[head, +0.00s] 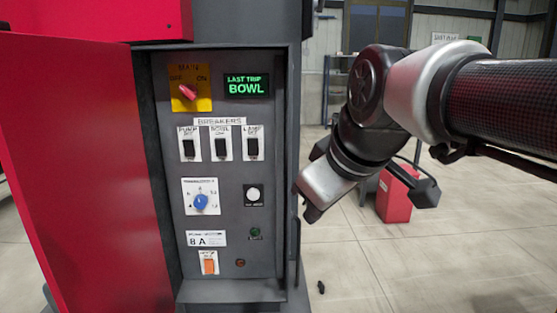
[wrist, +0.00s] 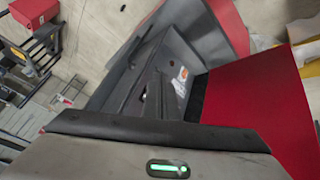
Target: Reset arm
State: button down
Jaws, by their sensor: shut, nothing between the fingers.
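My gripper (head: 309,212) is shut and empty. In the head view it hangs just right of the open control cabinet (head: 294,150), pointing down and left, apart from the panel's controls. My arm comes in from the right edge and bends down to it. The fingers are small and dark there. In the wrist view the cabinet (wrist: 150,50) shows at a slant beyond my own wrist housing, and the fingertips cannot be made out.
The panel holds a main switch (head: 187,91), a lit display (head: 246,85) reading "LAST TRIP BOWL", three breakers (head: 221,145) and a blue knob (head: 200,202). A red box (head: 394,196) stands behind my arm.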

jog(key=s+d+f+m+g+h, duration=0.1)
jog(key=s+d+f+m+h, duration=0.1)
jog(key=s+d+f+m, duration=0.75)
notch_tip(320, 180, up, 11)
jog(key=s+a+p, duration=0.1)
jog(key=s+p, duration=0.1)
jog(key=p, duration=1.1)
jog(key=shift+a+f+n, duration=0.15)
jog(key=shift+n, duration=0.3)
jog(key=c, duration=2.5)
grip_release()
